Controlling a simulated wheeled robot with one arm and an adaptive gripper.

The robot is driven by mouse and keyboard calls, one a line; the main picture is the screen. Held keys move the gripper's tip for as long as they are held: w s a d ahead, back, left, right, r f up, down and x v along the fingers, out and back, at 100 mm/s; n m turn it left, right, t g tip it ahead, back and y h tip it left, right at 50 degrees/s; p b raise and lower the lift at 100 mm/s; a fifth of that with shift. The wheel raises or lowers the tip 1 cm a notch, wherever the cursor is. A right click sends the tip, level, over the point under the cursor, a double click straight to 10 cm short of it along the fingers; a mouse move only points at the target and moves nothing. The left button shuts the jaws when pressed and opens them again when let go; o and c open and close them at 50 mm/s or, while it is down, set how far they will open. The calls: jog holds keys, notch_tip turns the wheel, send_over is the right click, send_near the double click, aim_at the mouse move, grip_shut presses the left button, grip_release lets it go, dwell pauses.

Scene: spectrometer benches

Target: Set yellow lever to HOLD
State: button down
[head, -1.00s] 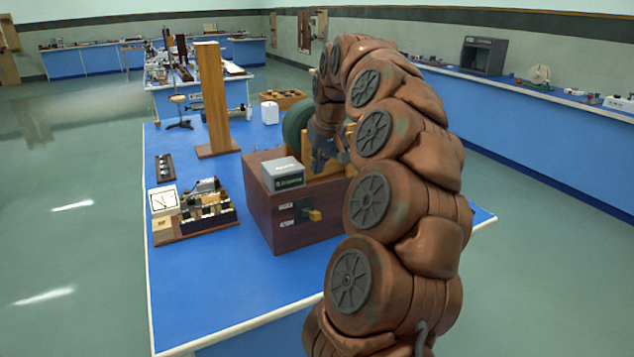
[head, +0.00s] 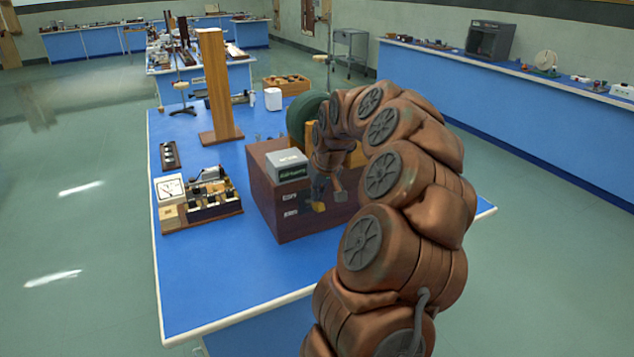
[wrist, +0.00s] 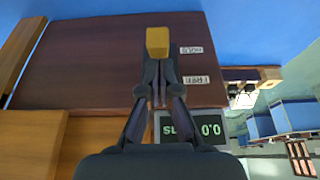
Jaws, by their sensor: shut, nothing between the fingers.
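The yellow lever (head: 318,207) sticks out of the front of a dark red-brown wooden box (head: 300,228). In the wrist view the lever (wrist: 158,42) lies just past my fingertips, level in the picture with the farther white label (wrist: 191,50), which seems to read HOLD. The nearer label (wrist: 195,80) seems to read FREE. My gripper (wrist: 158,72) is shut and empty, its tips right at the lever's near side; I cannot tell whether they touch. In the head view my gripper (head: 320,192) hangs in front of the box, just above the lever.
A grey display unit (head: 288,166) sits on the box; its screen (wrist: 190,130) shows beside my fingers. A circuit board with a meter (head: 200,200) lies left of the box. A tall wooden post (head: 215,90) stands behind. The blue bench top (head: 195,290) is clear in front.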

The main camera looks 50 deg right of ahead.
aim_at(322, 210)
jog(key=shift+s+f, duration=0.1)
jog(key=shift+f, duration=0.1)
jog(key=shift+f, duration=0.1)
dwell(0.4)
jog(key=b, duration=0.2)
jog(key=shift+s+f+t+b, duration=0.25)
jog(key=shift+f+t+b, duration=0.1)
jog(key=shift+f+t, duration=0.05)
jog(key=b, duration=0.2)
jog(key=f+t+b, duration=0.1)
jog(key=b, duration=0.1)
jog(key=shift+s+a+h, duration=0.2)
jog(key=shift+s+h, duration=0.1)
jog(key=shift+s, duration=0.05)
jog(key=f+t+b, duration=0.1)
jog(key=b, duration=0.2)
jog(key=s+t+b, duration=0.1)
jog(key=b, duration=0.3)
jog(key=shift+a+f+t+h+b, duration=0.15)
jog(key=shift+f+t+h+b, duration=0.15)
jog(key=shift+f+h, duration=0.1)
jog(key=t+b, duration=0.1)
jog(key=b, duration=0.2)
jog(key=t+b, duration=0.1)
jog(key=b, duration=0.1)
jog(key=shift+s+a+f+h+b, duration=0.1)
jog(key=shift+s+f+h+b, duration=0.1)
jog(key=shift+f+h+b, duration=0.15)
jog(key=shift+r, duration=0.25)
